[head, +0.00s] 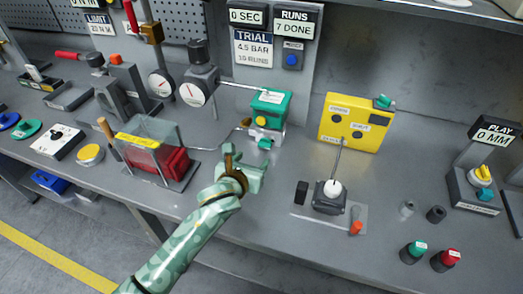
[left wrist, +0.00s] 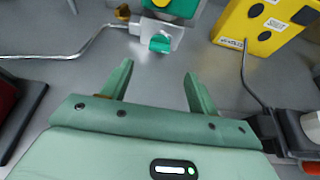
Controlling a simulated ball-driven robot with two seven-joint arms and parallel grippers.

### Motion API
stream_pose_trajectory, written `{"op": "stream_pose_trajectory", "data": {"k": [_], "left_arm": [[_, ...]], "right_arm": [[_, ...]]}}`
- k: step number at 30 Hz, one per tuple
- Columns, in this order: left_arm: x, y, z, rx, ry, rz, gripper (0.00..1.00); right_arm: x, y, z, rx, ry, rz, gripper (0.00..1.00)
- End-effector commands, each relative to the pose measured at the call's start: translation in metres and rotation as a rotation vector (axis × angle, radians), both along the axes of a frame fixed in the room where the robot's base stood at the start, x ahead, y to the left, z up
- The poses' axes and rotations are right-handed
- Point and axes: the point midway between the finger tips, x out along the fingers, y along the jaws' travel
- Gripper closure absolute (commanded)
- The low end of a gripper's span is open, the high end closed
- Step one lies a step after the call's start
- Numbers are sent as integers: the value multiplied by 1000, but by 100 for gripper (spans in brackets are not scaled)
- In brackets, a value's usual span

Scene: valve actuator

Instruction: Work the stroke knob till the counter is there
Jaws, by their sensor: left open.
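A green actuator (head: 270,105) with a yellow knob on its front stands on a white base at the bench's middle. A small teal knob (head: 265,143) sticks out at the base's front. The teal knob also shows in the left wrist view (left wrist: 160,43). I cannot tell for sure which knob is the stroke knob. The counter sign (head: 295,23) reads RUNS 7 DONE. My left gripper (head: 252,168) is open and empty, just in front of the teal knob. In the left wrist view its fingers (left wrist: 158,75) point at the knob, apart from it. My right gripper is not in view.
A yellow box (head: 356,123) and a white-knobbed device (head: 329,197) stand to the right. A clear-shielded red block (head: 165,158) stands to the left. A metal lever (left wrist: 75,53) crosses the left of the left wrist view. A PLAY 0 MM sign (head: 495,132) stands far right.

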Motion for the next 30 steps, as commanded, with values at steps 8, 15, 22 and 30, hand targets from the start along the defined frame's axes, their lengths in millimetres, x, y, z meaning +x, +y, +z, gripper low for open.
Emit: {"op": "stream_pose_trajectory", "data": {"k": [8,15,22,30], "left_arm": [[59,-20,-32,-3,4,2,40],[84,-28,-39,-4,2,1,40],[87,-29,-39,-3,2,0,40],[87,-28,-38,-2,2,1,85]], "right_arm": [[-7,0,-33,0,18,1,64],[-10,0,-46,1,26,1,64],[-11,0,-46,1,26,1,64],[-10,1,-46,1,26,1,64]]}}
